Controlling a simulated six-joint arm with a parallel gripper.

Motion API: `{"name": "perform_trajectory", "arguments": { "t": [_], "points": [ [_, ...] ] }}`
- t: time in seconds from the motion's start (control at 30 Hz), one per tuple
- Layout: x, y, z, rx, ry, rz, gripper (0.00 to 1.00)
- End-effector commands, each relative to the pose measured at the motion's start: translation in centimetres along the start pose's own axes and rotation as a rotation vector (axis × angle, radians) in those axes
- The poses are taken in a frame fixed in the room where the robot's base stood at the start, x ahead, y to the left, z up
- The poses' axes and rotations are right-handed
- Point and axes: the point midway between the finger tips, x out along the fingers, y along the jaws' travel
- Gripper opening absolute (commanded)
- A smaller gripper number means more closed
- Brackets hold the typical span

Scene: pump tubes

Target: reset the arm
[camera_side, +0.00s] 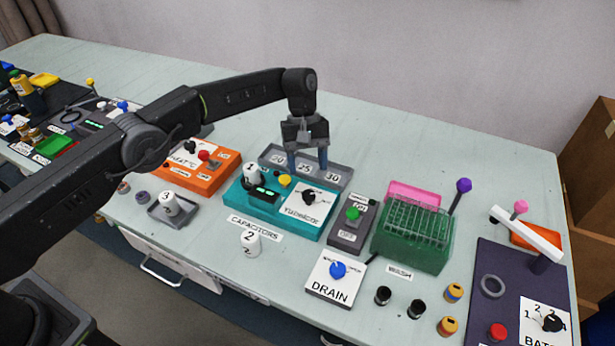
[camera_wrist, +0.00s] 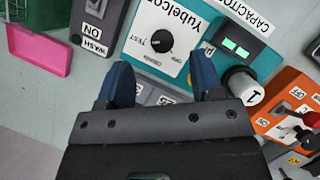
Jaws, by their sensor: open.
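My gripper (camera_side: 308,160) is open and empty, pointing down over the grey tray marked 20, 25 and 30 (camera_side: 345,180), behind the teal capacitor tester. In the wrist view its two blue fingers (camera_wrist: 162,88) are spread apart, with the tray partly hidden behind them. The teal tester (camera_side: 240,200) carries a black knob on a white plate, a yellow button and a small green display. A white cylinder marked 1 (camera_side: 252,174) stands on it and also shows in the wrist view (camera_wrist: 244,86). Cylinder 2 (camera_side: 251,244) stands on the table in front, and cylinder 3 (camera_side: 168,204) in a small grey tray.
An orange heat box (camera_side: 222,176) lies left, and a grey switch box (camera_side: 340,240) right of the tester. A green rack (camera_side: 415,240), a purple-topped lever (camera_side: 462,188) and a dark battery panel (camera_side: 490,262) stand further right. The table behind the gripper (camera_side: 420,150) is clear.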

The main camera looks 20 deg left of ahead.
Motion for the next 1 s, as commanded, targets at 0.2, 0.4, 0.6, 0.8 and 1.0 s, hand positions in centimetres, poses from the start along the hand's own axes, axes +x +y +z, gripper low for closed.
{"name": "perform_trajectory", "arguments": {
  "t": [0.2, 0.4, 0.6, 0.8, 1.0],
  "points": [
    [-1.7, 0.0, 0.7, -0.001, 0.0, 0.001, 0.6],
    [-1.8, 0.0, 0.7, -0.001, 0.0, 0.001, 0.6],
    [-1.8, 0.0, 0.7, -0.001, 0.0, 0.001, 0.6],
    [-2.8, -0.1, 0.9, 0.008, 0.01, 0.008, 0.6],
    [-8.9, -1.9, 2.1, 0.067, 0.086, 0.055, 0.6]
  ]
}}
